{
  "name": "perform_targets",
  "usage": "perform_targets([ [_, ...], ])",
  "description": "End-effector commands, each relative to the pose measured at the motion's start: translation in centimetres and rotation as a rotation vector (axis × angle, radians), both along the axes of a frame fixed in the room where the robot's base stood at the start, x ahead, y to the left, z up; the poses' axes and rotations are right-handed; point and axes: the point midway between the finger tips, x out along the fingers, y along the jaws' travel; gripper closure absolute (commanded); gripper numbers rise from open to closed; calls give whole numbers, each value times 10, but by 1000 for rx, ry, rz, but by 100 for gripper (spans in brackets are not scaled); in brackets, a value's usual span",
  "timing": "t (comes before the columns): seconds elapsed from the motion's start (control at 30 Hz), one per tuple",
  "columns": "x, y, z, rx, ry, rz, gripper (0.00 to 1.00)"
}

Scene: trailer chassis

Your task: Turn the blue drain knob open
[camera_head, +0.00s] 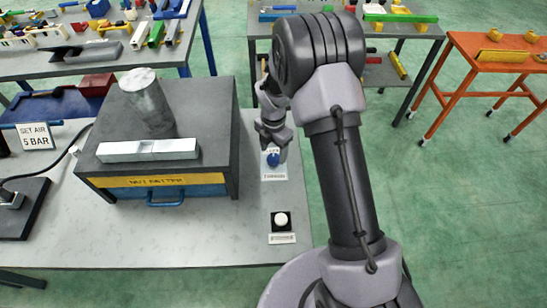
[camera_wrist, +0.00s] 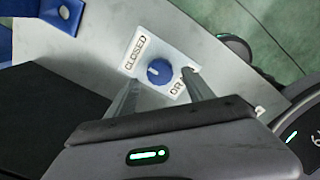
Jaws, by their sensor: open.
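The blue drain knob (camera_wrist: 159,71) is round and sits on a white label plate (camera_wrist: 143,43) in the wrist view. The plate reads CLOSED on one side and has partly hidden lettering on the other. A pale mark on the knob lies on the CLOSED side. In the head view the knob (camera_head: 273,158) is small, just below my gripper (camera_head: 272,140). In the wrist view my gripper (camera_wrist: 161,77) is open, with one finger on each side of the knob in the picture. I cannot tell whether the fingers touch it.
A dark-topped box (camera_head: 207,115) with a yellow label and a metal cylinder (camera_head: 147,103) stands left of the knob on the grey table (camera_head: 200,250). A white button (camera_head: 281,220) sits nearer the front.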

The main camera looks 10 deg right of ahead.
Motion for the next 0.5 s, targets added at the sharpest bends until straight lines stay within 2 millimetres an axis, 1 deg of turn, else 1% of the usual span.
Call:
perform_targets([
  [0.03, -1, 0, -10, 0, 1, 0, 39],
  [0.1, 0, 0, -20, 0, 1, -1, 39],
  [0.2, 0, 0, -28, 0, 0, -1, 39],
  [0.3, 0, 0, -31, 0, 0, -1, 39],
  [0.5, 0, 0, -32, 0, 0, -1, 39],
])
